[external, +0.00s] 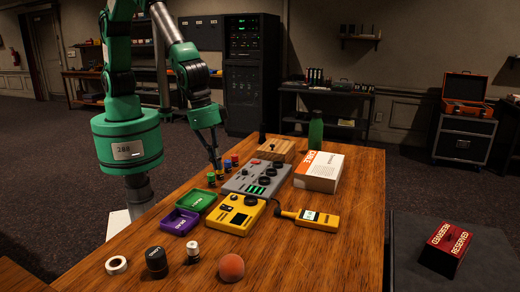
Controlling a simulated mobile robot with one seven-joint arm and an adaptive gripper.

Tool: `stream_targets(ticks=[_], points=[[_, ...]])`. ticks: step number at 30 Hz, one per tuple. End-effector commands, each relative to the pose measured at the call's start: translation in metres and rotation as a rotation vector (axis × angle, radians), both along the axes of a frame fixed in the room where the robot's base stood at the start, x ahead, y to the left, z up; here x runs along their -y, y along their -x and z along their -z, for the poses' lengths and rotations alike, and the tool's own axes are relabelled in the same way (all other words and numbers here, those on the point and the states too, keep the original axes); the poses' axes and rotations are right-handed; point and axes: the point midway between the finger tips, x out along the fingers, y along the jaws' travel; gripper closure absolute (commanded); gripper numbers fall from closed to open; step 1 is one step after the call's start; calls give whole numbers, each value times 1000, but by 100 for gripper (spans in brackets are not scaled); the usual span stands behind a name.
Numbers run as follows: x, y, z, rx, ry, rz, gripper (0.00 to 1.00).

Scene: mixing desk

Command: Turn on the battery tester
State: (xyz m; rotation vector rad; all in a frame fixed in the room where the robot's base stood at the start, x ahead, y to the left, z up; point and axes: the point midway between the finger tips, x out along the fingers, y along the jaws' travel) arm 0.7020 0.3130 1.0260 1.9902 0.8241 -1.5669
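A yellow box with a dark display and knobs (236,214) lies near the middle of the wooden table. A yellow handheld device with a small lit screen (316,219) lies to its right, with a dark cable between them. I cannot tell for sure which of the two is the battery tester, and no switch state is readable. My gripper (217,166) points down beyond the yellow box, near several small coloured cylinders (212,180) and the left end of the grey mixing panel (257,178). Its fingers look close together, but the gap is too small to judge.
A white-and-orange box (319,171), wooden block (277,150) and green bottle (316,131) stand farther back. An orange ball (231,268) sits in front. The table's right front is clear.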

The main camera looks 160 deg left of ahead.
Motion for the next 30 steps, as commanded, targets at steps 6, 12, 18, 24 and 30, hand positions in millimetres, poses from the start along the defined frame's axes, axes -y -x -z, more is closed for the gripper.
stream_targets(ticks=[6,12,18,24,30], points=[[-4,-4,26,-2,1,0,100],[-9,-9,58,-3,1,0,100],[-15,-14,89,-2,1,-1,100],[-13,-12,113,-1,0,0,100],[-12,-12,125,0,0,0,100]])
